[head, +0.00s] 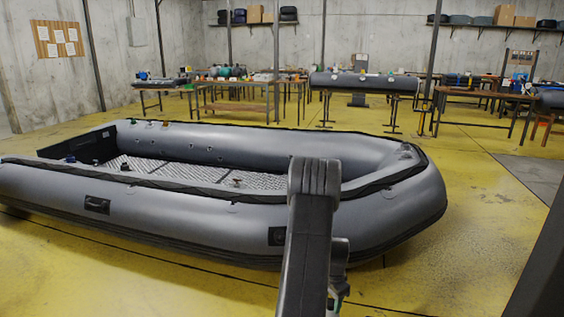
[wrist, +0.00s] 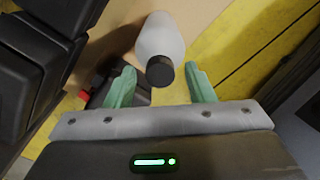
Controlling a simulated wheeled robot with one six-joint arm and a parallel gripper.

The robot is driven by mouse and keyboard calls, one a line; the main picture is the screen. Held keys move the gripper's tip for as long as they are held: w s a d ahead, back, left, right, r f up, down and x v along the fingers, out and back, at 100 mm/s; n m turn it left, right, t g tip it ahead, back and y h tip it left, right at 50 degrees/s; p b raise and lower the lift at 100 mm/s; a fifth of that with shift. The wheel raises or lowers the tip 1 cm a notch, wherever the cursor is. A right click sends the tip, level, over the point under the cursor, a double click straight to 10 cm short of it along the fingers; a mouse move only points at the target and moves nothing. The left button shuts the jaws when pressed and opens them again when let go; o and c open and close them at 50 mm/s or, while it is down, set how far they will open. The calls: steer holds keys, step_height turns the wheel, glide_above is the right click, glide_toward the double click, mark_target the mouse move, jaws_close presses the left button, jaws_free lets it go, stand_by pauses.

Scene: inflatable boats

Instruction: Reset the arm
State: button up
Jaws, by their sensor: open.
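My arm (head: 307,235) rises in the lower middle of the head view, in front of the grey boat, with its upper joint at the top and a link running down out of the picture. My gripper (wrist: 160,82) shows in the wrist view with its two green fingers spread apart. A white bottle with a black cap (wrist: 160,45) lies in view beyond and between the fingertips. The fingers do not appear to close on it. Whether the cap reaches between the fingers in depth I cannot tell.
A grey inflatable boat (head: 185,215) fills the middle of the head view on a yellow floor (head: 490,235). Work tables (head: 235,105) and a grey tube on a stand (head: 365,84) stand at the back. A dark post crosses the lower right corner. Floor right of the boat is clear.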

step_height(320, 180, down, 2)
steer(key=shift+f, duration=0.1)
steer(key=shift+r, duration=2.15)
step_height(320, 180, down, 4)
steer(key=shift+f+b, duration=0.25)
steer(key=shift+b, duration=0.05)
step_height(320, 180, up, 13)
steer(key=p, duration=0.2)
step_height(320, 180, down, 12)
steer(key=shift+r+b, duration=0.1)
steer(key=shift+b, duration=0.5)
step_height(320, 180, up, 17)
steer(key=p, duration=0.4)
steer(key=s+a+f+n+b, duration=0.2)
steer(key=a+f+n+b, duration=0.7)
steer(key=f+b, duration=0.5)
steer(key=shift+f+n+b, duration=0.4)
steer(key=shift+n+b, duration=1)
steer(key=shift+b, duration=0.9)
